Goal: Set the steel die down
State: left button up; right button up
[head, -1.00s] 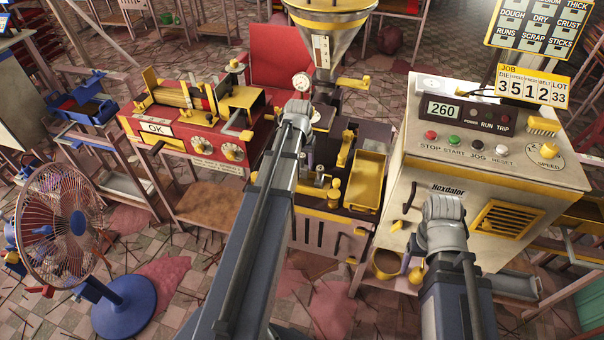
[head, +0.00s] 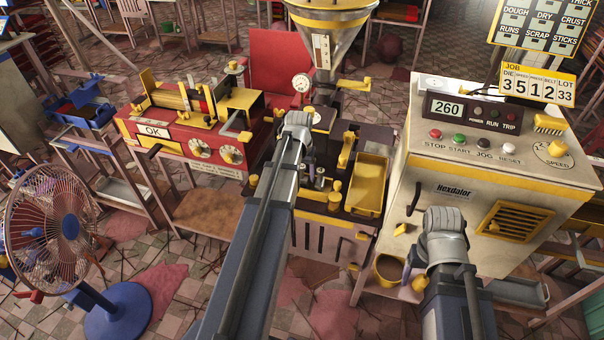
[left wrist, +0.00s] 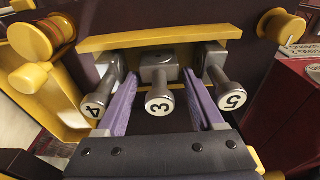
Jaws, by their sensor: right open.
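In the left wrist view, three steel cylinders with white numbered faces sit in a row in a dark holder with a yellow bar: 4 (left wrist: 97,100), 3 (left wrist: 158,95) and 5 (left wrist: 228,92). I cannot tell which is the task's steel die. My left gripper (left wrist: 160,110) is open, its purple fingers on either side of cylinder 3, with gaps visible. In the head view my left gripper (head: 307,158) is over the dark extruder front, mostly hidden by its arm. My right gripper (head: 412,272) is low before the cream console, largely hidden by its wrist.
The cream console (head: 440,200) stands at right, with a yellow bucket (head: 388,272) at its lower left. A yellow tray (head: 367,188) lies right of the left gripper. The red machine (head: 190,140) and a blue fan (head: 60,225) stand at left.

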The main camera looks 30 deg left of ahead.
pick_arm(q)
jog(key=shift+r, duration=0.15)
jog(key=r+p, duration=0.4)
jog(key=s+r+p, duration=0.1)
jog(key=r+p, duration=0.7)
jog(key=shift+s+d, duration=0.2)
jog(key=shift+s, duration=0.1)
jog(key=shift+f, duration=0.1)
jog(key=s+d+m, duration=0.2)
jog(key=s+d, duration=0.3)
jog(key=d, duration=0.5)
jog(key=s+d+m+g, duration=0.1)
jog(key=s+d, duration=0.4)
jog(key=d, duration=0.5)
jog(key=s+d+m, duration=0.3)
jog(key=s+d, duration=0.2)
jog(key=d, duration=0.5)
jog(key=shift+m+g+y, duration=0.3)
jog(key=shift+g+y, duration=0.1)
